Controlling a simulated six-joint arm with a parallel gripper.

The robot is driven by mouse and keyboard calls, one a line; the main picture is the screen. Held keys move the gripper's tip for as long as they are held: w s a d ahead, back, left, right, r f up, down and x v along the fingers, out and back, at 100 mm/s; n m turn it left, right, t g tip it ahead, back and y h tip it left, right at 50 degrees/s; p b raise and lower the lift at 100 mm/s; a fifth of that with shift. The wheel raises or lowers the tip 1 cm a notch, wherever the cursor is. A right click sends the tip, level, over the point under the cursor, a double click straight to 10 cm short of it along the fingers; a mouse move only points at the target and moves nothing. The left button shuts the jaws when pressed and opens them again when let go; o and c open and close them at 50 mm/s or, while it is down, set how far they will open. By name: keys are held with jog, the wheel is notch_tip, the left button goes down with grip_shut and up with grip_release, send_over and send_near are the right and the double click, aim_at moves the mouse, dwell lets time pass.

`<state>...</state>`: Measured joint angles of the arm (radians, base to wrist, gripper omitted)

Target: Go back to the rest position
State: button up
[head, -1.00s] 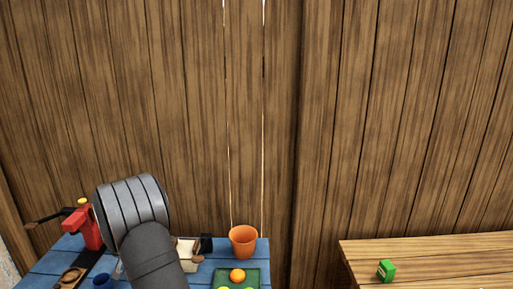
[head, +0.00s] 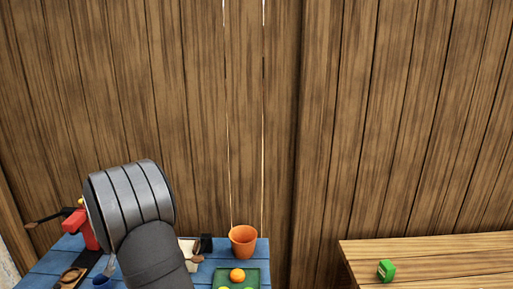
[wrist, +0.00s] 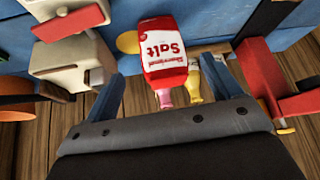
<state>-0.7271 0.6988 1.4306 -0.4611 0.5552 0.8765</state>
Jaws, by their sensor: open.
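My gripper (wrist: 166,72) shows in the wrist view with its two blue-grey fingers spread apart. A red and white salt container (wrist: 166,55) with a pink tip appears between the fingers in the picture. I cannot tell how far from the fingers it is. A yellow bottle (wrist: 194,82) shows just behind it. In the head view, my grey arm covers the middle of the blue table (head: 52,262), and my gripper is hidden there.
An orange pot (head: 243,241) stands near a green tray (head: 256,277) holding an orange and yellow-green fruit. A red device (head: 80,228) stands at the table's left. A green box (head: 386,270) sits on the right wooden table (head: 450,262). A plank wall stands behind.

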jog(key=x, duration=0.9)
jog(key=shift+s, duration=0.15)
notch_tip(320, 180, up, 11)
jog(key=shift+f, duration=0.1)
jog(key=w+d+r+m, duration=0.1)
jog(key=w+d+r, duration=0.35)
jog(key=d, duration=0.45)
jog(key=w+d+r, duration=0.4)
jog(key=w+d, duration=0.1)
jog(key=d, duration=0.4)
jog(key=w+d+r+m, duration=0.1)
jog(key=w+d+r, duration=0.35)
jog(key=d, duration=0.45)
jog(key=d+m+h, duration=0.1)
jog(key=d, duration=1.1)
jog(key=w+d+r+m+h, duration=0.1)
jog(key=d+m, duration=0.1)
jog(key=d, duration=1)
jog(key=w+d+m+h, duration=0.1)
jog(key=d+m, duration=0.1)
jog(key=d, duration=1)
jog(key=shift+w+d+r, duration=0.15)
jog(key=shift+d+r, duration=0.15)
jog(key=shift+r, duration=0.05)
jog(key=o, duration=0.4)
